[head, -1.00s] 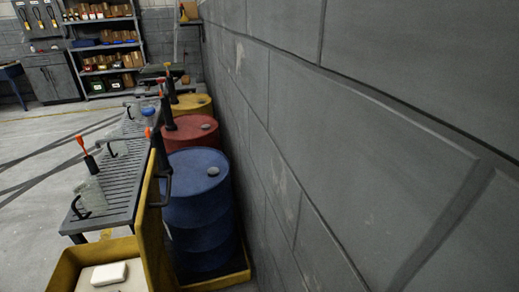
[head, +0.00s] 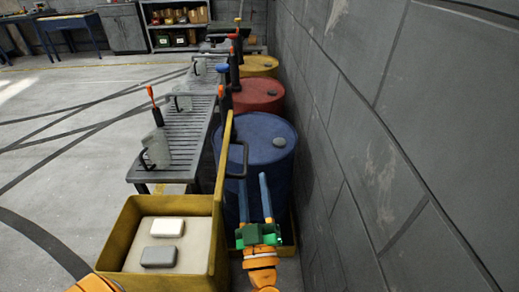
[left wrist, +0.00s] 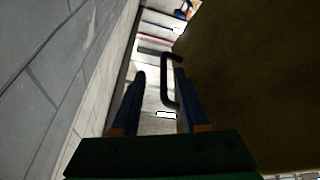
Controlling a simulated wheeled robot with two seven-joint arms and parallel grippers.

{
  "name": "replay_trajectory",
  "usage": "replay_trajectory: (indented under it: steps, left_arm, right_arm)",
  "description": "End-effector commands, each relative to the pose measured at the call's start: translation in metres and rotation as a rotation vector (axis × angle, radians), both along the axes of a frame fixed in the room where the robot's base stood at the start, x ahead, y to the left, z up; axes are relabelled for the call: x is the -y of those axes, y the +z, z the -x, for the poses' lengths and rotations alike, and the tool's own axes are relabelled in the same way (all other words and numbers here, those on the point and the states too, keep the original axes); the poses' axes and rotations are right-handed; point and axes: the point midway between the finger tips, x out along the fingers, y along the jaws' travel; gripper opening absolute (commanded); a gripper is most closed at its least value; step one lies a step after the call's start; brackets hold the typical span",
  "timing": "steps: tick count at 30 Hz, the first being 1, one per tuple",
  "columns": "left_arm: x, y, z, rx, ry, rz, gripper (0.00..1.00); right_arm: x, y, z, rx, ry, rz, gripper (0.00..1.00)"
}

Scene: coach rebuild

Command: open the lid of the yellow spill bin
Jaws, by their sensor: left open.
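The yellow spill bin (head: 185,203) is at the bottom centre-left of the head view. Its lid (head: 222,165) stands upright along the bin's right side, seen nearly edge-on, and the bin's top is uncovered. A dark bar handle (head: 242,160) is on the lid's right face. My left gripper (head: 254,180) is open and right of the lid, its fingers pointing at the handle. In the left wrist view, the handle (left wrist: 166,82) shows by the right finger and the lid's broad face (left wrist: 250,75) fills the right. Contact cannot be told. My right gripper is out of view.
A white block (head: 167,228) and a grey block (head: 159,257) lie inside the bin. A blue drum (head: 262,145) stands behind my left gripper, with a red drum (head: 256,94) beyond. A grey wall (head: 400,150) closes the right side. A slatted bench (head: 186,135) stands left. Floor further left is clear.

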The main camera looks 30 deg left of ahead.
Motion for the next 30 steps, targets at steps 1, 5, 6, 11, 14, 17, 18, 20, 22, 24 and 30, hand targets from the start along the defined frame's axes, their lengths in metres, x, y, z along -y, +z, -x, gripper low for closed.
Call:
replay_trajectory:
  steps: [1, 5, 6, 11, 14, 17, 18, 20, 22, 24, 30]
  left_arm:
    - [-0.007, 0.006, 0.003, 0.018, 0.031, 0.018, 0.45]
    - [-0.021, 0.019, -0.008, 0.027, 0.049, 0.024, 0.45]
    - [-0.027, 0.023, -0.014, 0.027, 0.048, 0.025, 0.45]
    - [-0.045, 0.031, -0.036, 0.025, 0.047, 0.022, 0.45]
    - [-0.050, 0.033, -0.043, 0.023, 0.044, 0.024, 0.45]
    - [-0.052, 0.033, -0.045, 0.022, 0.044, 0.024, 0.45]
    - [-0.052, 0.032, -0.045, 0.022, 0.044, 0.024, 0.45]
    - [-0.052, 0.032, -0.045, 0.022, 0.044, 0.024, 0.45]
    - [-0.052, 0.032, -0.045, 0.023, 0.043, 0.024, 0.39]
    - [-0.052, 0.032, -0.045, 0.023, 0.043, 0.024, 0.20]
    - [-0.052, 0.032, -0.045, 0.023, 0.043, 0.024, 0.00]
  right_arm:
    - [0.000, 0.000, 0.000, 0.000, 0.000, 0.000, 0.00]
    - [0.000, 0.009, 0.000, 0.000, 0.000, 0.000, 0.00]
    - [0.000, 0.012, 0.000, 0.000, 0.000, 0.000, 0.00]
    - [0.002, 0.018, 0.000, 0.000, 0.001, 0.003, 0.00]
    - [0.002, 0.020, 0.000, 0.000, 0.002, 0.004, 0.00]
    - [0.002, 0.019, 0.000, 0.000, 0.002, 0.004, 0.00]
    - [0.002, 0.019, 0.000, 0.000, 0.001, 0.004, 0.00]
    - [0.002, 0.019, 0.000, 0.000, 0.001, 0.004, 0.00]
    - [0.002, 0.019, 0.000, 0.000, 0.001, 0.004, 0.00]
    - [0.003, 0.019, 0.000, 0.000, 0.001, 0.004, 0.00]
    - [0.002, 0.019, 0.000, 0.000, 0.001, 0.004, 0.00]
